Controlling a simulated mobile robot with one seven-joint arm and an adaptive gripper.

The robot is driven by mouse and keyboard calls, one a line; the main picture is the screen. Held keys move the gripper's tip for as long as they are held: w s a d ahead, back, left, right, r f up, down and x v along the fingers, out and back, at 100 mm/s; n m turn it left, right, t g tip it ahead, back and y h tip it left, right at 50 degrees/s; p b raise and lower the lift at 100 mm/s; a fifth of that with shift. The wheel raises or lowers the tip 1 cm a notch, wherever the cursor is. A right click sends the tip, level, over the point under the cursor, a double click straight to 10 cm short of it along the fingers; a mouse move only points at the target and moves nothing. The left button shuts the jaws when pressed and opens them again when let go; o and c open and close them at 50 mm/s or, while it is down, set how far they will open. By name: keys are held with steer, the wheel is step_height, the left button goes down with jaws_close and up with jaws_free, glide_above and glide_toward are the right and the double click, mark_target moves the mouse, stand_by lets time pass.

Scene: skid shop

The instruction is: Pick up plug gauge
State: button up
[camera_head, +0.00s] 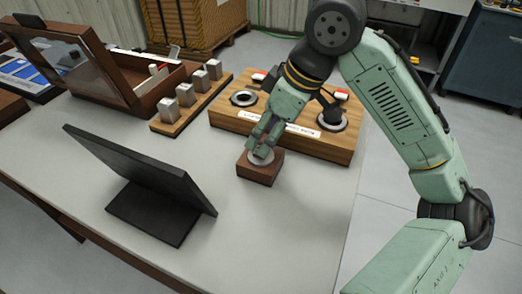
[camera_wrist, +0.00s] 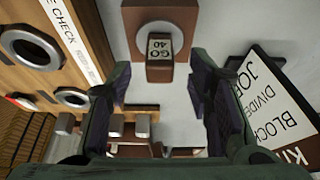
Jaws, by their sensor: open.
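The plug gauge shows in the wrist view as a brown handle (camera_wrist: 160,72) with a pale end label reading "GO 40", above a round grey metal disc (camera_wrist: 148,29). It stands on a small brown wooden block (camera_wrist: 131,17), which also shows in the head view (camera_head: 259,176). In the head view my gripper (camera_head: 262,150) is right over this block and hides most of the gauge. In the wrist view my open fingers (camera_wrist: 160,92) are on either side of the handle's line, with clear gaps. I cannot tell whether the handle is between the fingertips in depth.
A wooden ring-gauge board (camera_head: 335,148) with metal rings lies just behind the block. A rack of several metal blocks (camera_head: 193,100) and an open wooden case (camera_head: 125,92) stand behind left. A black tilted sign (camera_head: 140,170) stands front left. The table's right front is clear.

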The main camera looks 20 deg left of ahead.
mark_target(263, 137)
steer(key=x, duration=0.3)
steer(key=shift+a, duration=0.15)
steer(key=shift+c, duration=0.2)
jaws_close()
stand_by(0.5)
